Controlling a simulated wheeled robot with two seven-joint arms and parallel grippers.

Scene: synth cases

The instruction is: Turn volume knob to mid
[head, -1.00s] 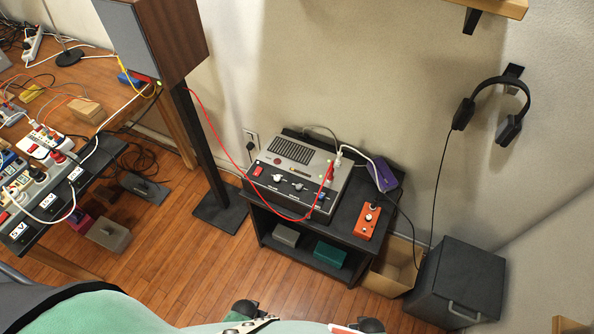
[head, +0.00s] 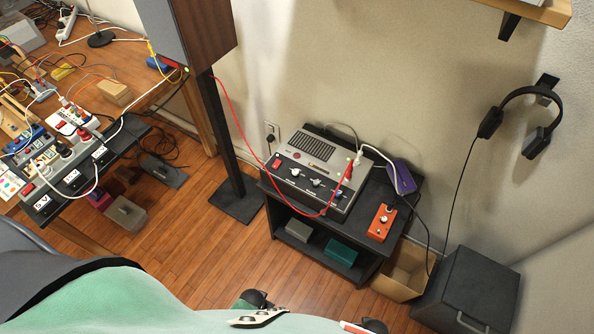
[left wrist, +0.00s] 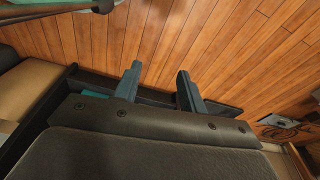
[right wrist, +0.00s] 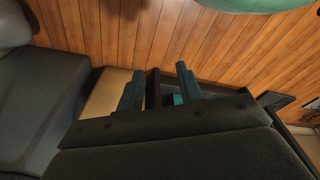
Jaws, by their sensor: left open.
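A grey and black audio unit (head: 312,174) stands on a low black shelf stand by the wall in the head view. Its front panel has a red switch and several small knobs (head: 316,183); their labels and pointer angles are too small to read. My left gripper (left wrist: 157,84) is open and empty in the left wrist view, above the wooden floor and a dark shelf edge. My right gripper (right wrist: 158,84) is also open and empty in the right wrist view. Both grippers are well apart from the audio unit, and neither fingertip pair is clear in the head view.
An orange box with a knob (head: 382,222) and a purple box (head: 400,176) sit on the stand (head: 290,212). A red cable loops across the unit's front. A tall speaker (head: 192,38) stands left, a dark cabinet (head: 468,290) right. Wooden floor before the stand is clear.

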